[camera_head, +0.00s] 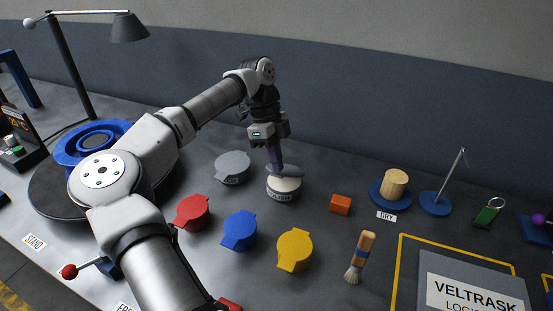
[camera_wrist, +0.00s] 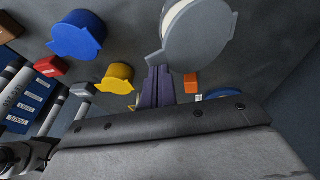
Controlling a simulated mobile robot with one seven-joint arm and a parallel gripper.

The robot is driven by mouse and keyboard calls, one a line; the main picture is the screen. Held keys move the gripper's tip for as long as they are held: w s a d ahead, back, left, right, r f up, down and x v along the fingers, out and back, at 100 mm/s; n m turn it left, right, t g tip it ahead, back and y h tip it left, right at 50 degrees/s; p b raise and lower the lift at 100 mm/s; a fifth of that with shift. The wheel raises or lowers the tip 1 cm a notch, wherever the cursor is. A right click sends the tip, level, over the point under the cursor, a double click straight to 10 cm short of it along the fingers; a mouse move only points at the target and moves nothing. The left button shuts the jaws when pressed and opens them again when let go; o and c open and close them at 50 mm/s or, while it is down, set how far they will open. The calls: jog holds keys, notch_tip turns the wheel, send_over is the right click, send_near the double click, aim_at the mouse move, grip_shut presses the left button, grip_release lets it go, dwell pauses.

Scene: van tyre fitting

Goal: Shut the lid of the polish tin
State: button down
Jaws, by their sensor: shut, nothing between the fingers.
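The polish tin (camera_head: 284,190) stands upright on the bench, with a cream body, a "POLISH" label and a grey lid (camera_head: 291,171). In the wrist view the grey lid (camera_wrist: 203,40) is large at the top, with a tab at its lower left and a cream strip of the tin showing at its upper left. I cannot tell whether the lid is fully down. My gripper (camera_head: 277,170) is shut and empty, pointing down at the lid. Its dark purple fingers (camera_wrist: 160,74) are close to the tab; contact is unclear.
Grey (camera_head: 232,167), red (camera_head: 192,212), blue (camera_head: 239,231) and yellow (camera_head: 294,250) lidded tins stand nearby. An orange block (camera_head: 341,204) lies to the right. A brush (camera_head: 360,258) is at the front, and a wooden cylinder (camera_head: 394,183) stands on a blue base.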

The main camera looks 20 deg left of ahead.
jog(key=s+f+t+b, duration=0.1)
jog(key=b, duration=0.2)
jog(key=s+f+t+b, duration=0.1)
jog(key=f+t+b, duration=0.1)
jog(key=b, duration=0.1)
jog(key=s+f+t+b, duration=0.1)
jog(key=f+b, duration=0.1)
jog(key=b, duration=0.2)
jog(key=shift+a+m, duration=0.1)
jog(key=shift+m, duration=0.3)
jog(key=b, duration=0.1)
jog(key=t+b, duration=0.1)
jog(key=shift+s+f+t+b, duration=0.15)
jog(key=shift+f+t+b, duration=0.15)
jog(key=shift+f+b, duration=0.1)
jog(key=shift+r, duration=0.15)
